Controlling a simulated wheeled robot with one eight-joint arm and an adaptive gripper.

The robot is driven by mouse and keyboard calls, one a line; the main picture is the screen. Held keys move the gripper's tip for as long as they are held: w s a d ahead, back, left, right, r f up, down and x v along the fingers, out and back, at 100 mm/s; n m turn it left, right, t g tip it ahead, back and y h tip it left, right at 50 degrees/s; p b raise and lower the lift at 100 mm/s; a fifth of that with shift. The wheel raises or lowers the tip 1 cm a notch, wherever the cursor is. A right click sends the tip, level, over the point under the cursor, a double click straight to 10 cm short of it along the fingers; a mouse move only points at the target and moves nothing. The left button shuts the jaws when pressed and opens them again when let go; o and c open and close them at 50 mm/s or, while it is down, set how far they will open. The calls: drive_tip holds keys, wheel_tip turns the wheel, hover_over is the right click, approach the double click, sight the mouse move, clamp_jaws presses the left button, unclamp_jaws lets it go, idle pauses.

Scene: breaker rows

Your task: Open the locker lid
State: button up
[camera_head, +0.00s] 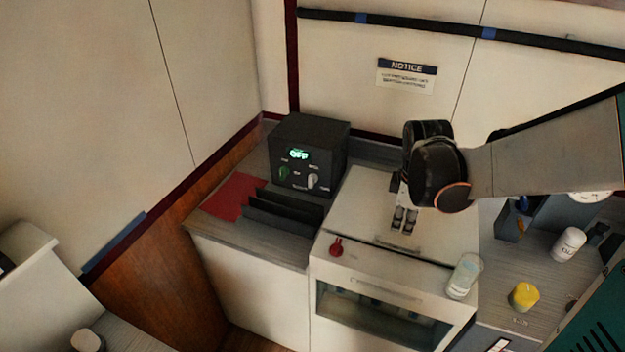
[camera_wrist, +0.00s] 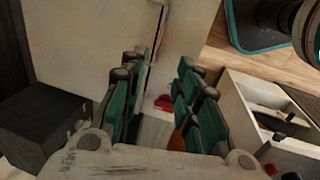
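The white locker (camera_head: 325,265) stands at the centre of the head view, with a dark glass front window. Its flat pale lid (camera_head: 365,205) looks closed. A thin handle or slot (camera_head: 400,245) runs near the lid's front edge. My gripper (camera_head: 404,222) points down over the lid, just behind that handle; whether it touches cannot be told. In the wrist view my gripper (camera_wrist: 167,65) has its two dark-and-teal fingers apart, with nothing clearly held between them. A pale panel fills the wrist view's upper left; I cannot tell for sure that it is the lid.
A red knob (camera_head: 337,247) sits at the locker's front left corner, a clear bottle (camera_head: 464,277) at its front right. A black control box (camera_head: 308,152) reading OFF stands left. A yellow candle-like item (camera_head: 524,296) and white bottle (camera_head: 568,245) stand right.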

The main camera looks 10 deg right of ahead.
sight(395, 246)
drive_tip(key=f+b, duration=0.1)
drive_tip(key=f, duration=0.3)
drive_tip(key=w+d+f+b, duration=0.1)
drive_tip(key=f, duration=0.3)
drive_tip(key=w+f+b, duration=0.1)
drive_tip(key=f, duration=0.3)
drive_tip(key=shift+w+d+f+b, duration=0.1)
drive_tip(key=shift+d+f+b, duration=0.05)
drive_tip(key=shift+f+b, duration=0.2)
clamp_jaws()
